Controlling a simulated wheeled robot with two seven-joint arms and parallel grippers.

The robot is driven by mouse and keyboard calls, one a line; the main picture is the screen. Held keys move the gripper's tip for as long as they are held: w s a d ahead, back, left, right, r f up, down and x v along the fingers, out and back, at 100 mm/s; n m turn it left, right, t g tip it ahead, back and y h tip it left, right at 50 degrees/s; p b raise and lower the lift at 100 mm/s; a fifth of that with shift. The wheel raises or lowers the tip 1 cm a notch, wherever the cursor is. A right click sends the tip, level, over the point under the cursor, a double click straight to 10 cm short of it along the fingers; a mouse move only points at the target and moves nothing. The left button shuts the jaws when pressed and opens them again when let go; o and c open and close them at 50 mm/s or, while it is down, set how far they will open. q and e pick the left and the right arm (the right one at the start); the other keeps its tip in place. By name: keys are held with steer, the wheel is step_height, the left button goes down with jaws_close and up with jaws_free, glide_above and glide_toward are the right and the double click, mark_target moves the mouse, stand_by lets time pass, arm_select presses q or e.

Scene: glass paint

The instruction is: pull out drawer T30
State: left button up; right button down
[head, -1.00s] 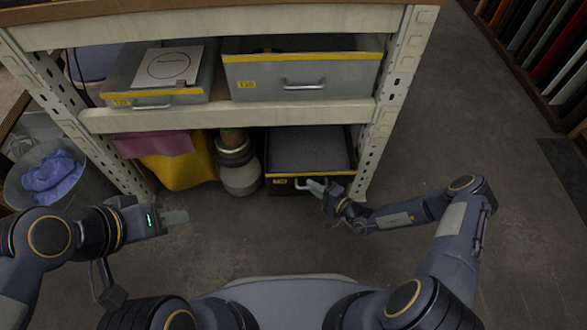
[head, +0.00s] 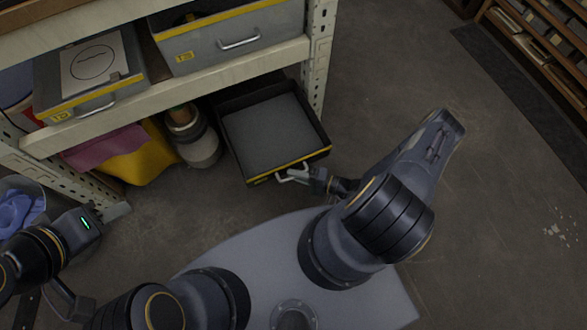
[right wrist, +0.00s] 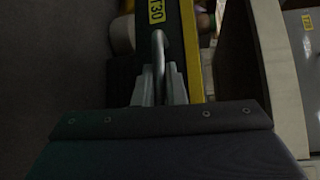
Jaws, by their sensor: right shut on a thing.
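Drawer T30 (head: 268,132) is a dark, low drawer with a grey flat bottom and a yellow strip on its front edge. It stands pulled well out from under the lower shelf. In the right wrist view its yellow T30 label (right wrist: 156,12) and its pale handle (right wrist: 159,52) show. My right gripper (head: 296,174) is shut on the handle at the drawer's front; the fingers (right wrist: 160,88) lie on both sides of the bar in the wrist view. My left gripper (head: 92,222) is at the far left, away from the drawer; its fingertips are hard to make out.
The shelf unit (head: 180,92) holds two grey drawers above, one with a white sheet (head: 92,65). A metal canister (head: 194,138) and a yellow sack (head: 140,160) stand left of T30. A bin with blue cloth (head: 18,210) is at left.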

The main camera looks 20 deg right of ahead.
steer(key=c, duration=1.8)
jaws_free()
steer(key=shift+o, duration=0.2)
steer(key=p+v, duration=0.1)
steer(key=v, duration=0.7)
steer(key=shift+f, duration=0.1)
